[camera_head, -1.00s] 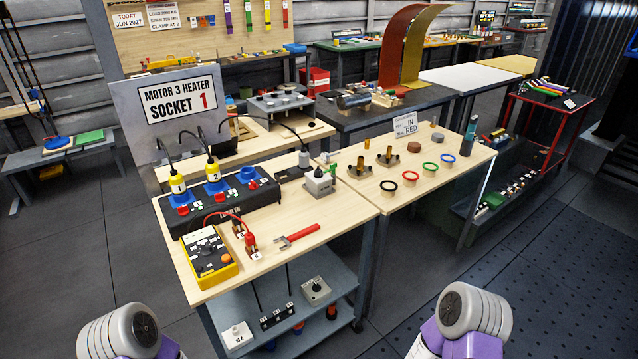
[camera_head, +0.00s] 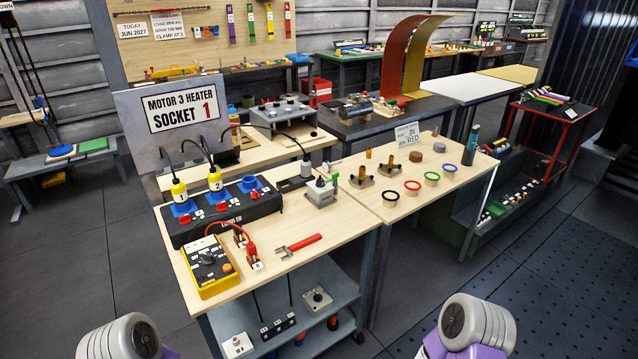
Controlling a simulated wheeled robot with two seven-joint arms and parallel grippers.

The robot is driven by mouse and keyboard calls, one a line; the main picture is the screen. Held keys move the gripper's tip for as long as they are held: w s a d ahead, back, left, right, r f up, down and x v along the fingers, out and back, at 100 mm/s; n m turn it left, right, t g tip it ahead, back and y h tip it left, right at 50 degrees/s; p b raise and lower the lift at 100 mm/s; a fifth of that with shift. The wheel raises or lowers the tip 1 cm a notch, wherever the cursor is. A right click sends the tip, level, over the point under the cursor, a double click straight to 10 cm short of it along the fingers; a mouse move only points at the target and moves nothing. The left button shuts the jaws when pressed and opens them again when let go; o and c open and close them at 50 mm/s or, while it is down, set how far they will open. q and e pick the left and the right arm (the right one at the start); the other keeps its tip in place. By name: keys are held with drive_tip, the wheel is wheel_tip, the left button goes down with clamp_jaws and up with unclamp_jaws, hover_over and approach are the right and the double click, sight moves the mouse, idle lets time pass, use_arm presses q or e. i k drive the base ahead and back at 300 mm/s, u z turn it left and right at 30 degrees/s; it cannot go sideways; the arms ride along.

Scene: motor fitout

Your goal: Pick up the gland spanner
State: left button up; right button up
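A spanner with a red handle and a grey open jaw (camera_head: 299,244) lies flat near the front edge of the left wooden bench, right of the red test plugs; I take it for the gland spanner. Nothing is touching it. Parts of my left arm (camera_head: 120,338) and my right arm (camera_head: 476,322) show at the bottom edge, well short of the bench. Neither gripper's fingers are in the picture.
A yellow multimeter (camera_head: 208,264) and a black socket box (camera_head: 222,212) stand left of the spanner. A grey switch box (camera_head: 320,192) stands behind it. The wooden bench (camera_head: 342,238) is bare to its right. A lower shelf (camera_head: 290,310) holds small boxes.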

sight(288, 250)
drive_tip(key=z, duration=1.3)
drive_tip(key=i, duration=1.8)
drive_tip(key=u, duration=2.7)
